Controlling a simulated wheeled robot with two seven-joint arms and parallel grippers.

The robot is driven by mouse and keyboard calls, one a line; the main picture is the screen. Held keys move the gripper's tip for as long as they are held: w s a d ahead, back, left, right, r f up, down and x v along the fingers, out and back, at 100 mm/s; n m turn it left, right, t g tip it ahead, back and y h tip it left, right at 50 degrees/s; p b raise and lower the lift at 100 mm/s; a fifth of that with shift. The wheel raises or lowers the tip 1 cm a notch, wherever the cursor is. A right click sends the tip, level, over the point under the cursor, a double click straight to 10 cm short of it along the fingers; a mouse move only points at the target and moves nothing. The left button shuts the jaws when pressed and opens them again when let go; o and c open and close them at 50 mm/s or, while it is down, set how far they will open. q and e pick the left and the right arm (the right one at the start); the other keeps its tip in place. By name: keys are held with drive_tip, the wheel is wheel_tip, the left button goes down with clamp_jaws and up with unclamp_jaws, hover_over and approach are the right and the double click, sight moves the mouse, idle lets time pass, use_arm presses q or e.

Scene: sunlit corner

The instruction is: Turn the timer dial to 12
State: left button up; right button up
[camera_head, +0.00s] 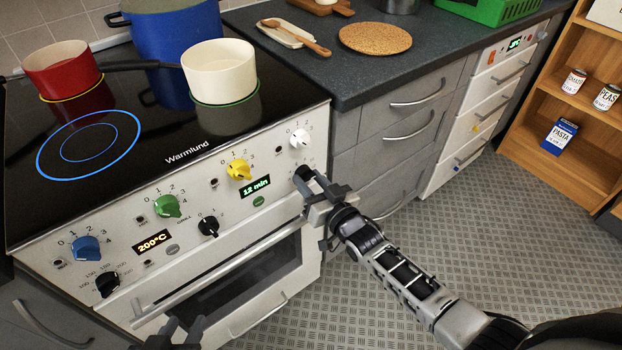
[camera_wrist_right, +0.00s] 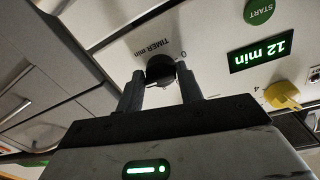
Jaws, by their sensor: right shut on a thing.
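The black timer dial (camera_wrist_right: 160,69), marked "TIMER min", is on the right end of the cooker's front panel. It also shows in the head view (camera_head: 303,172), partly hidden by my right gripper (camera_head: 314,186). In the right wrist view my right gripper (camera_wrist_right: 161,88) has one finger on each side of the dial and is shut on it. The green timer display (camera_head: 255,187) reads "12 min", and it shows upside down in the wrist view (camera_wrist_right: 260,54). My left gripper (camera_head: 183,326) is at the bottom edge, its two dark fingertips apart, in front of the oven and touching nothing I can see.
The panel also carries a yellow knob (camera_head: 239,169), a white knob (camera_head: 300,138), a green knob (camera_head: 167,206), a blue knob (camera_head: 87,248) and a green START button (camera_wrist_right: 259,11). The oven handle (camera_head: 215,274) runs below. Pots stand on the hob. The floor at right is clear.

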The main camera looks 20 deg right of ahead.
drive_tip(key=shift+s+a+f+m, duration=0.1)
drive_tip(key=shift+f+m, duration=0.05)
drive_tip(key=shift+m, duration=0.45)
drive_tip(key=o, duration=0.8)
drive_tip(key=shift+c, duration=0.2)
drive_tip(key=shift+o, duration=0.9)
drive_tip(key=p+v, duration=0.1)
drive_tip(key=v, duration=1.5)
drive_tip(key=shift+r, duration=0.3)
